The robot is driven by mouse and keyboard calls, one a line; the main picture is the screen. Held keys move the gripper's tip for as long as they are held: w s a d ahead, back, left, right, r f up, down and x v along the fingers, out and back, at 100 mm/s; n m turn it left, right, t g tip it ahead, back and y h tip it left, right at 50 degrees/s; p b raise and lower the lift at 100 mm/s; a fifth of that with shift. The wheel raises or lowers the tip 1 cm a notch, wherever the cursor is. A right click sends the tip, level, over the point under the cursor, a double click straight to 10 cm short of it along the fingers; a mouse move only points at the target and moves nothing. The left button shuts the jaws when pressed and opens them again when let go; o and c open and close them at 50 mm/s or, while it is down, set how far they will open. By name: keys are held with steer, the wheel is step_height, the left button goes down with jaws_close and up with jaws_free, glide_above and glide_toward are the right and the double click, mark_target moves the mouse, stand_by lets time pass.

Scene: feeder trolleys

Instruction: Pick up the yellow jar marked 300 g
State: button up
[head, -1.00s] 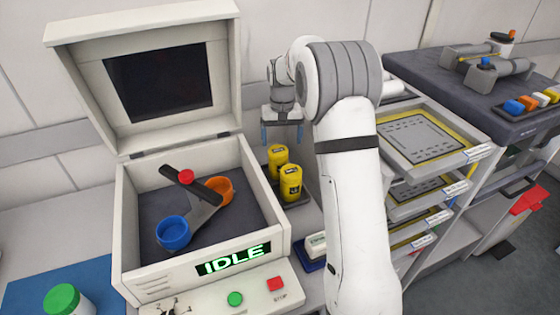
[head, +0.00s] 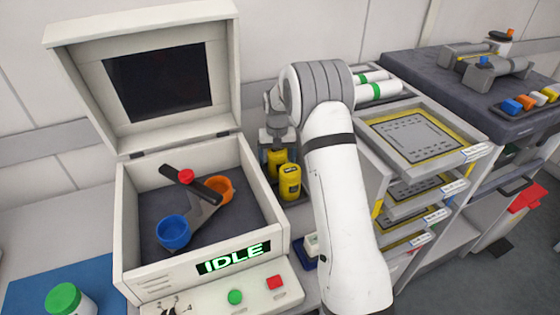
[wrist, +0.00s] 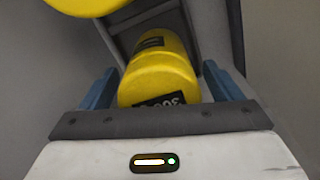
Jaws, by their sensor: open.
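Two yellow jars with black labels stand close together in a dark holder beside the white machine. My open gripper (head: 277,152) is lowered over the back jar (head: 277,160), and its body partly hides that jar's top. In the wrist view, the blue fingers of my gripper (wrist: 160,88) stand on either side of this yellow jar (wrist: 160,76). Its label is partly visible upside down and appears to read 300. The front jar (head: 290,183) is outside the fingers, and its edge shows at the top left of the wrist view (wrist: 88,5).
The open white machine (head: 135,225), with blue and orange cups inside, stands close on the left. A rack of trays (head: 465,155) is on the right, with white tubes with green bands (head: 376,91) behind my arm. The grey wall is close behind.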

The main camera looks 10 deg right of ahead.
steer(key=shift+c, duration=0.5)
steer(key=c, duration=1.2)
steer(key=shift+r, duration=0.15)
